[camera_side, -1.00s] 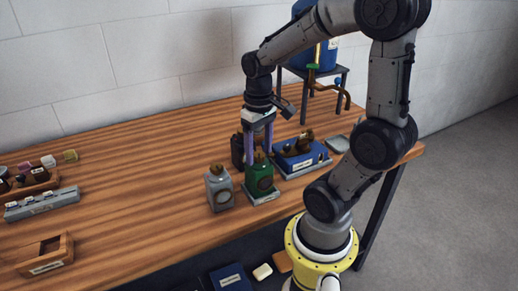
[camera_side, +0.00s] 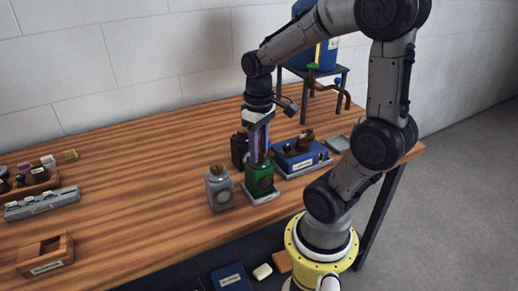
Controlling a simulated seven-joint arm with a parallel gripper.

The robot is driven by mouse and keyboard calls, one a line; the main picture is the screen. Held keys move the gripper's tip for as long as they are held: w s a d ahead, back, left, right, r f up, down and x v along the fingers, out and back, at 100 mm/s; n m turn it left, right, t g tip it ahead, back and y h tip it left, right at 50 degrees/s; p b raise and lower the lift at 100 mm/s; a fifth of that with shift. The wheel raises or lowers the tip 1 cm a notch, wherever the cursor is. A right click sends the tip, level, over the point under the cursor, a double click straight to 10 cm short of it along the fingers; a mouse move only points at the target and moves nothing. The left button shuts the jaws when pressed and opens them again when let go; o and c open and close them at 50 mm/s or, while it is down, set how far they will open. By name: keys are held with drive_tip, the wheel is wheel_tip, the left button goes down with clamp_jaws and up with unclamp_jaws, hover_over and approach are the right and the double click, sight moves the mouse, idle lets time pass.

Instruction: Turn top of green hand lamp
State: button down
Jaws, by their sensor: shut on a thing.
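The green hand lamp (camera_side: 260,180) stands upright on a small grey base plate (camera_side: 262,196) near the middle of the wooden table. My gripper (camera_side: 258,157) points down from above, with its two purple fingers shut on the top of the green lamp. The fingers hide most of that top, so its exact angle cannot be read.
A grey hand lamp (camera_side: 219,188) stands just left of the green one, and a dark one (camera_side: 239,149) stands close behind. A blue tray (camera_side: 301,160) with brown items is at right. Farther left are a grey rack (camera_side: 42,203) and a wooden box (camera_side: 45,256). Table between is clear.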

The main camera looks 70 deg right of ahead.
drive_tip(key=shift+n, duration=2.2)
drive_tip(key=c, duration=0.5)
unclamp_jaws()
wheel_tip(320, 180, up, 14)
